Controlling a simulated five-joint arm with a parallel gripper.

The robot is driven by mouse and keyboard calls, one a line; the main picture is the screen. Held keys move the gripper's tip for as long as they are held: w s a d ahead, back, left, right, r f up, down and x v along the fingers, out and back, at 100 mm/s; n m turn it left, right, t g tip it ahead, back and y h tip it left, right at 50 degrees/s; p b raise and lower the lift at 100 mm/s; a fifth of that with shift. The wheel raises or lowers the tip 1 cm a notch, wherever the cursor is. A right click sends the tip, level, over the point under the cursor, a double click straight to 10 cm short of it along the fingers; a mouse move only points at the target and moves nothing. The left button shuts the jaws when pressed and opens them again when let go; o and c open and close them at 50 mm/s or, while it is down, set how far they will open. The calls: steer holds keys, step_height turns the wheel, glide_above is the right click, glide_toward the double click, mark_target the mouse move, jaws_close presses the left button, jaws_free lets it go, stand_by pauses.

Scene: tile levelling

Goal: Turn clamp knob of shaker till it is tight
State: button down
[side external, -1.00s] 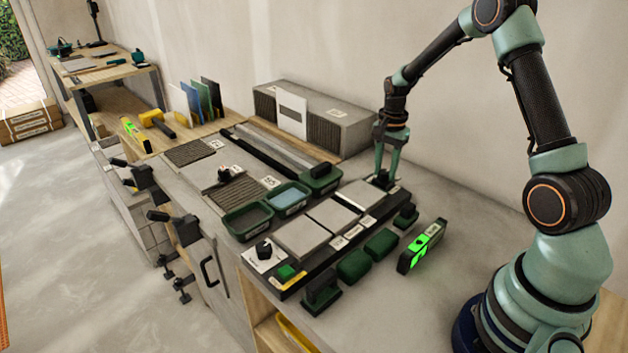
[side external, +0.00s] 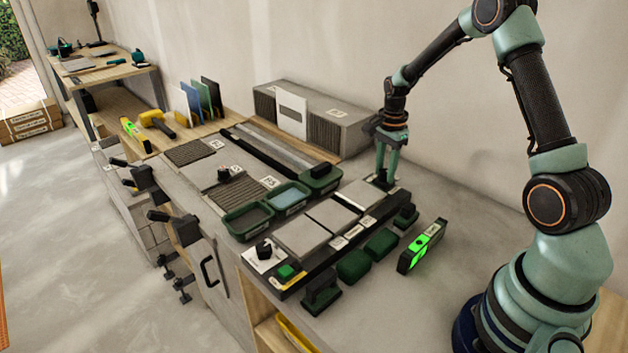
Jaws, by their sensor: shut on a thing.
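The shaker (side external: 306,229) is a long dark frame on the bench with pale grey tiles lying along it. My gripper (side external: 383,178) points down at the far right end of the shaker. Its fingers are shut on a small dark knob (side external: 383,182), which appears to be the clamp knob. The fingers hide part of the knob, so its turn angle cannot be told. Another black knob (side external: 264,249) stands on a white plate at the shaker's near left end, beside a green button (side external: 286,272).
A level with a green lit face (side external: 421,246) and dark green pads (side external: 354,265) lie in front of the shaker. A grey block (side external: 345,125) stands against the wall behind my gripper. Some bare bench lies right of the level.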

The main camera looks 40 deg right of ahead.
mark_target(385, 171)
steer(key=shift+r, duration=0.15)
steer(key=c, duration=0.5)
jaws_free()
step_height(385, 171, up, 12)
